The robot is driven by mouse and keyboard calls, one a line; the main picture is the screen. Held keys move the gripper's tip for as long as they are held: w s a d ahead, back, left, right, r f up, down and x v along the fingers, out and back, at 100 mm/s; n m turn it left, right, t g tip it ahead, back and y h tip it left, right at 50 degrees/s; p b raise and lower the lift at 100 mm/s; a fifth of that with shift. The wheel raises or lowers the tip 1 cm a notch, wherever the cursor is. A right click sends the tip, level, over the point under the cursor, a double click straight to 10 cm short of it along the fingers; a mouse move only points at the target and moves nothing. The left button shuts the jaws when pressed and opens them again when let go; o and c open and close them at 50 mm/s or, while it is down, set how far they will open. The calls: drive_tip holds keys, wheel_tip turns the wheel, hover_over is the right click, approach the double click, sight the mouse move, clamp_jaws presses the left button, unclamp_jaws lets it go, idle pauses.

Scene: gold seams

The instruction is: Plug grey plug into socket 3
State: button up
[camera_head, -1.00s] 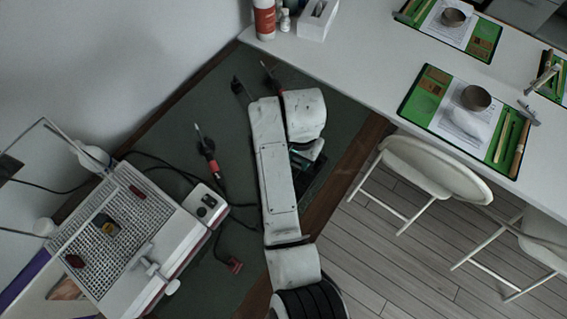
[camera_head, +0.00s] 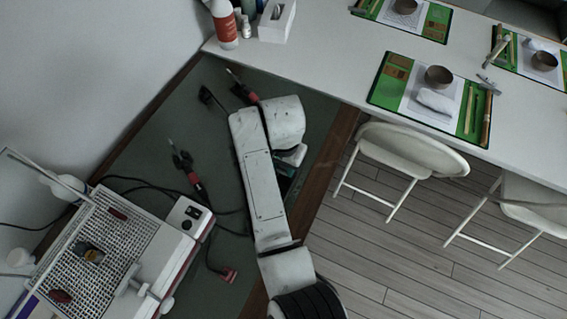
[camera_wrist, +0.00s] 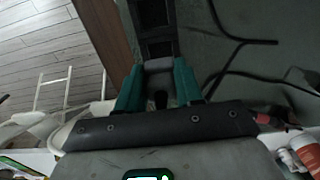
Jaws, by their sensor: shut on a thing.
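In the wrist view, my gripper (camera_wrist: 158,78) has teal fingers shut on the grey plug (camera_wrist: 158,65). A black socket strip (camera_wrist: 153,17) lies just beyond the plug, with square outlets in a row. The plug appears roughly in line with the strip. I cannot tell whether it touches the strip or which socket is number 3. In the head view, my arm hides most of the gripper and strip; only a bit of teal (camera_head: 284,170) shows beside the arm.
A green bench mat (camera_head: 130,150) has a wooden edge. Black cables (camera_wrist: 235,50) run right of the strip. A red connector (camera_head: 228,275), soldering tools (camera_head: 188,170) and a white-framed machine (camera_head: 150,265) are left of my arm. A white table (camera_head: 300,55) and chairs (camera_head: 410,155) stand right.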

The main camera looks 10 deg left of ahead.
sight(283, 168)
drive_tip(key=shift+f+b, duration=1.95)
drive_tip(key=shift+f, duration=0.3)
drive_tip(key=shift+r+p, duration=0.1)
drive_tip(key=shift+p, duration=0.9)
drive_tip(key=shift+s+d+f+b, duration=0.1)
drive_tip(key=shift+f+b, duration=0.3)
drive_tip(key=shift+f, duration=0.4)
idle(0.6)
drive_tip(key=shift+s+d+f, duration=0.1)
drive_tip(key=shift+s+f, duration=0.05)
drive_tip(key=shift+f, duration=0.35)
drive_tip(key=shift+b, duration=0.3)
drive_tip(key=o, duration=1.1)
drive_tip(key=shift+f, duration=0.1)
drive_tip(key=r, duration=0.8)
drive_tip(key=a+r, duration=0.1)
drive_tip(key=r, duration=0.3)
drive_tip(key=shift+w+r, duration=0.3)
drive_tip(key=shift+r, duration=0.1)
